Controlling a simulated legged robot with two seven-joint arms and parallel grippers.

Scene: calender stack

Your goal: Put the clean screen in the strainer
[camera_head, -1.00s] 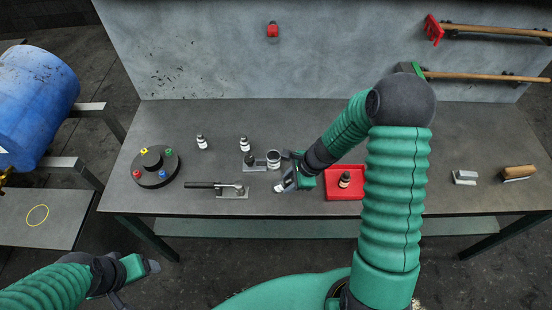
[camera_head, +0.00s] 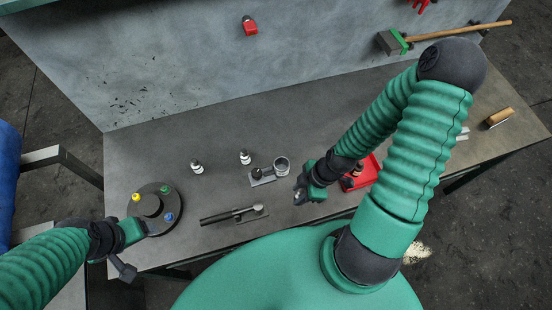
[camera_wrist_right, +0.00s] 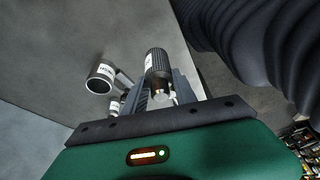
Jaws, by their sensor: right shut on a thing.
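My right gripper (camera_head: 301,193) is just right of and in front of a grey open-topped cup, likely the strainer (camera_head: 281,165), above the bench. In the right wrist view it (camera_wrist_right: 160,98) is shut on a dark ribbed cylinder (camera_wrist_right: 157,64) with a white label, likely the screen. The cup shows there at the left (camera_wrist_right: 100,78), apart from the held cylinder. Whether the cup is empty is unclear.
A dark round dial with coloured knobs (camera_head: 150,205) is at the left of the bench. A black-handled tool (camera_head: 222,216) lies in front of the cup. A red tray (camera_head: 369,174) holding something dark is right of my right gripper. A brush (camera_head: 499,117) lies farther right.

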